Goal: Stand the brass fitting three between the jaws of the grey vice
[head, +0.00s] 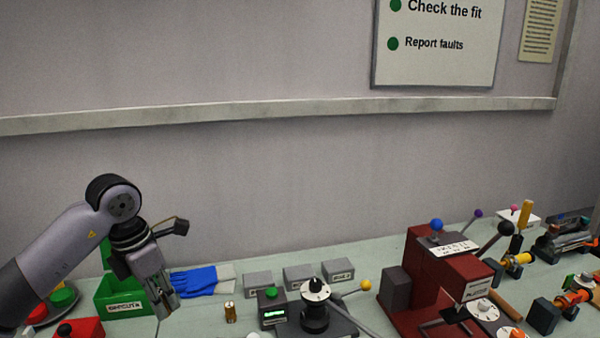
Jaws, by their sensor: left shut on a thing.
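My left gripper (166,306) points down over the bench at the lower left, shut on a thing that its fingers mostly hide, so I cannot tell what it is. A small brass fitting (230,312) stands upright on the bench, to the right of the gripper and apart from it. I cannot read any number on this fitting. I cannot make out the grey vice or its jaws for certain in the head view. My right gripper is not in view.
A green bin (122,297) and blue gloves (196,282) lie near the left gripper. Several grey labelled blocks (298,277) stand behind a dark device with a round black hub (315,312). A red machine (425,275) with levers stands to the right.

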